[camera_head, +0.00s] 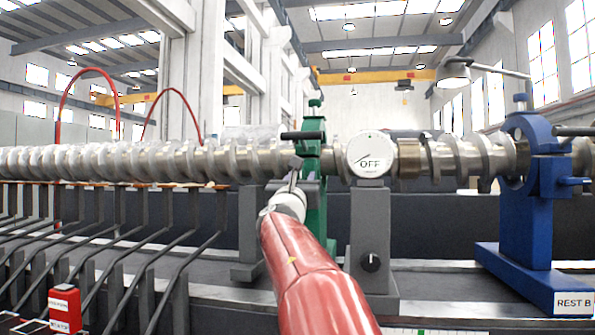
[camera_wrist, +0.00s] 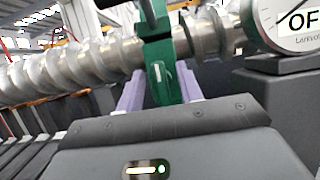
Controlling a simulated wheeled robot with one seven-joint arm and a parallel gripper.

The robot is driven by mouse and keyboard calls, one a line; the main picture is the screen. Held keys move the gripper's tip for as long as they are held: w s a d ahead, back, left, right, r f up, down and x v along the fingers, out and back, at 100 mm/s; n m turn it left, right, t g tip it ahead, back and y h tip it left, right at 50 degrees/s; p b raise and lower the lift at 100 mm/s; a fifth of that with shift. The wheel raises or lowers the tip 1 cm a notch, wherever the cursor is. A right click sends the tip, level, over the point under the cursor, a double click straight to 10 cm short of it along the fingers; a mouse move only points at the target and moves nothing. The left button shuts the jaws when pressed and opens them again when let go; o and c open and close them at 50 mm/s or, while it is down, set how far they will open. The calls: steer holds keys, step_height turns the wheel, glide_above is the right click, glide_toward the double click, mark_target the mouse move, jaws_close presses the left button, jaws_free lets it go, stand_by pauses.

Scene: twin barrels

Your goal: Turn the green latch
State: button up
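The green latch (camera_wrist: 160,80) is a small green tab with a pale slot on the green rest (camera_wrist: 158,50), in the upper middle of the wrist view. My gripper (camera_wrist: 161,95) has two lavender fingers spread apart, one on each side of the latch. I cannot tell whether either finger touches it. In the head view my gripper (camera_head: 293,178) is in front of the green rest (camera_head: 317,205) and hides the latch area. A dark bar handle (camera_head: 303,135) sticks out to the left near the top of the rest.
A long metal screw shaft (camera_head: 120,163) runs across behind my gripper. A round dial reading OFF (camera_head: 371,154) stands just right on a grey post (camera_head: 370,230). A blue rest (camera_head: 535,215) stands farther right. Dark slanted bars (camera_head: 150,265) and a red box (camera_head: 64,308) are at left.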

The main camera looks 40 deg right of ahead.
steer(key=shift+p+x, duration=0.35)
steer(key=shift+x, duration=0.85)
jaws_close()
